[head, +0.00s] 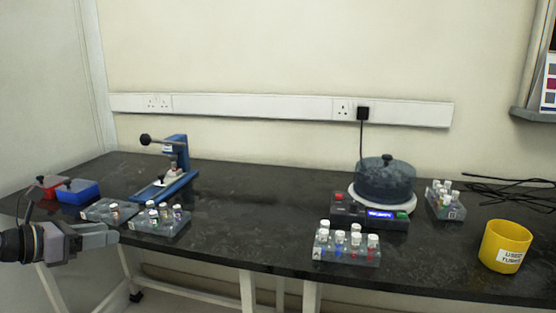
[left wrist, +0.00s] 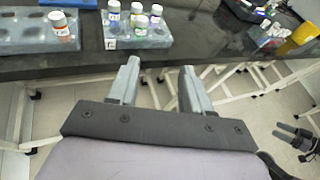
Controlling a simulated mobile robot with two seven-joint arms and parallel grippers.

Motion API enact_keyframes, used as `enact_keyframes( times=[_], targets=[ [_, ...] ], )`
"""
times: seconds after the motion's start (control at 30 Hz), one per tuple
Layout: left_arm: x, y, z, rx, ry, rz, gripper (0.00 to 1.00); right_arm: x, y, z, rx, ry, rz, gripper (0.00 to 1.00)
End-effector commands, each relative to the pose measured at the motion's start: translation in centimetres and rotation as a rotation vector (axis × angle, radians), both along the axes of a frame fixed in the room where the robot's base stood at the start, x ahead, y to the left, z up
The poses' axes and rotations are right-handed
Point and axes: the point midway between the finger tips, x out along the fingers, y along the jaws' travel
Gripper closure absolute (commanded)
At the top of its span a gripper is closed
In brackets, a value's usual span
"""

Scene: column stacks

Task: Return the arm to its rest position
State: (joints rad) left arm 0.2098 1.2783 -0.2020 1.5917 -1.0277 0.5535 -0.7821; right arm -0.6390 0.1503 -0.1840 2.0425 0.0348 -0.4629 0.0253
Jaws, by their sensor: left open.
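My left gripper (head: 112,236) is at the left edge of the head view, in front of the bench's front edge. In the left wrist view its two grey fingers (left wrist: 160,72) stand apart with nothing between them. Beyond the fingertips, floor and the bench edge show. The gripper is close to a grey rack (head: 98,213) with one vial, and apart from it as far as I can see. My right gripper is not seen in the head view.
The black bench (head: 255,210) holds a rack of several vials (head: 170,229), blue box (head: 78,191), red box (head: 48,184), blue press (head: 178,160), centrifuge (head: 385,182), front rack (head: 345,256), right rack (head: 444,211) and yellow tub (head: 505,238). The bench middle is clear.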

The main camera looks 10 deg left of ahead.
Motion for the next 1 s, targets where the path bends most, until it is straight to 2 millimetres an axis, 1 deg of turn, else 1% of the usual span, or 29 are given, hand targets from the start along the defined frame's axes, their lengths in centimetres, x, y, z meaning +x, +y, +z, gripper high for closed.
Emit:
enact_keyframes(
  times=[0.03, 0.1, 0.17, 0.27, 0.4, 0.47, 0.5, 0.57, 0.6, 0.67, 0.7, 0.77, 0.8, 0.9, 1.0],
  targets=[
    [-0.3, -2.3, -2.5, -0.126, 0.036, 0.004, 0.51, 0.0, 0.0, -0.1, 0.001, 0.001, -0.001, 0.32],
    [-0.6, -4.5, -4.3, -0.294, 0.071, 0.035, 0.51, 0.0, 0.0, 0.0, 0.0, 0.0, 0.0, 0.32],
    [-1.0, -6.3, -5.9, -0.448, 0.109, 0.068, 0.51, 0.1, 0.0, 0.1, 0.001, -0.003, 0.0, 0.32],
    [-2.1, -9.1, -8.8, -0.727, 0.192, 0.148, 0.51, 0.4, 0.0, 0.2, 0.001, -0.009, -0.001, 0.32],
    [-4.4, -12.6, -13.3, -1.156, 0.346, 0.319, 0.51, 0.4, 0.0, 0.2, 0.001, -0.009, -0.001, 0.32],
    [-5.7, -13.9, -15.2, -1.339, 0.42, 0.41, 0.51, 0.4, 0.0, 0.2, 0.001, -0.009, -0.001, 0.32],
    [-6.7, -14.7, -16.6, -1.458, 0.471, 0.476, 0.51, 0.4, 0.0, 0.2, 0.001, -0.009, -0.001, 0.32],
    [-8.2, -15.9, -18.6, -1.634, 0.548, 0.584, 0.51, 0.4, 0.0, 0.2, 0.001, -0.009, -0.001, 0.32],
    [-9.4, -16.7, -19.9, -1.748, 0.601, 0.659, 0.51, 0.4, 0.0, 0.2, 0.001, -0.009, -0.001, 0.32],
    [-11.2, -18.0, -21.8, -1.911, 0.677, 0.778, 0.51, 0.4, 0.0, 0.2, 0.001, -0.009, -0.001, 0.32],
    [-12.5, -18.8, -22.9, -2.011, 0.726, 0.859, 0.51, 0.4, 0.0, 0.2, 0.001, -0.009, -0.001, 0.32],
    [-14.3, -20.0, -24.4, -2.15, 0.794, 0.979, 0.51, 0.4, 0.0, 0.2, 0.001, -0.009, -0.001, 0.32],
    [-15.6, -20.8, -25.4, -2.234, 0.836, 1.059, 0.51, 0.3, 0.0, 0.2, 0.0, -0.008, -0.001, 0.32],
    [-18.6, -22.9, -27.2, -2.422, 0.934, 1.252, 0.51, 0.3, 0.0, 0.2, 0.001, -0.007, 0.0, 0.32],
    [-21.5, -25.0, -28.5, -2.587, 1.021, 1.445, 0.51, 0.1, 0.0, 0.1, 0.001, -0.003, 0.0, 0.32]
  ],
)
